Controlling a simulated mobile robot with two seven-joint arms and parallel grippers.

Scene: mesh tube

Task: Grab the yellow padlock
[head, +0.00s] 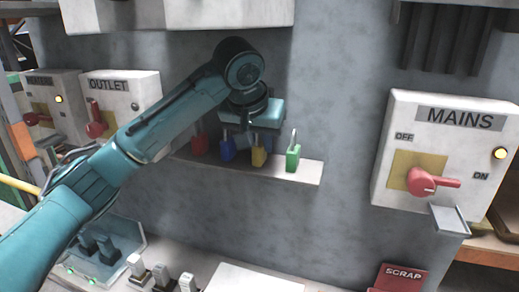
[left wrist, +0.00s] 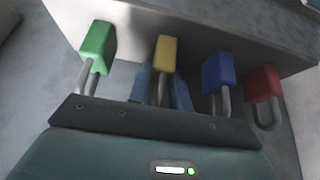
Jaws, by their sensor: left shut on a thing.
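The yellow padlock (head: 259,156) stands upright on a shelf against the grey wall, between the blue and green padlocks. In the left wrist view the yellow padlock (left wrist: 166,54) appears upside down, with its shackle between the two blue fingers. My left gripper (head: 254,138) is above the padlocks, in front of the wall. In the left wrist view my left gripper (left wrist: 160,88) is shut on the yellow padlock's shackle. The padlock's body is at shelf height. My right gripper is not in view.
A blue padlock (head: 227,150) and a red padlock (head: 199,142) stand to the left on the shelf (head: 308,173). A green padlock (head: 293,157) stands to the right. A MAINS box (head: 404,150) with a red switch (head: 422,182) is at right. An OUTLET box (head: 140,90) is at left.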

